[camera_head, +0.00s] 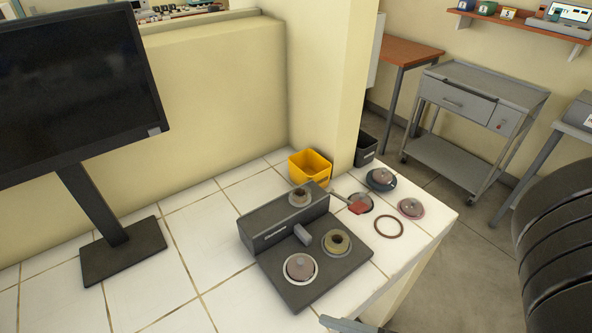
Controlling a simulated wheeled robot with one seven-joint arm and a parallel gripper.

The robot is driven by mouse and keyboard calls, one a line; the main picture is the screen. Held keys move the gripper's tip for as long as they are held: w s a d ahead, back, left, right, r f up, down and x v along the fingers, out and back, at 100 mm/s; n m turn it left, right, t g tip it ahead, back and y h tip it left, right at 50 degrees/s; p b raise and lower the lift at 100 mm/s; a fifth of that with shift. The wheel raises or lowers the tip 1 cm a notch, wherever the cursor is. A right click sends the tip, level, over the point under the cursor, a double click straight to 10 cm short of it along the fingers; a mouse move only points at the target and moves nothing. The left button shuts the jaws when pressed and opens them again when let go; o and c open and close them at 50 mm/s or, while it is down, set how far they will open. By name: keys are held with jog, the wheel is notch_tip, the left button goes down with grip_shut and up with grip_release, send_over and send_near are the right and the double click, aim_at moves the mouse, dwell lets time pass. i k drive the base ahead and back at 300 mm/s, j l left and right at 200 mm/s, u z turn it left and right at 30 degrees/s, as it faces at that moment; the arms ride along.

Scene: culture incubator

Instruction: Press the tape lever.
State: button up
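A dark tape device (278,250) stands on the white tiled counter, with a raised block at its back left and a low flat base in front. A short grey lever-like stub (302,235) sticks out from the block over the base. I cannot tell for sure that this is the tape lever. A pinkish-brown disc (300,267) and an olive ring-shaped roll (337,242) sit on the base. A smaller roll (299,198) sits on top of the block. My gripper is not visible; only a dark ridged part of my arm shows at the right edge.
To the device's right lie a red-tipped tool (357,207), a dark red ring (388,227) and two lidded round pieces (381,179) (410,208). A yellow bin (309,167) stands behind. A monitor (78,90) stands left. The counter between monitor and device is clear.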

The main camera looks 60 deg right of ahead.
aim_at(358, 207)
jog(key=z, duration=1.2)
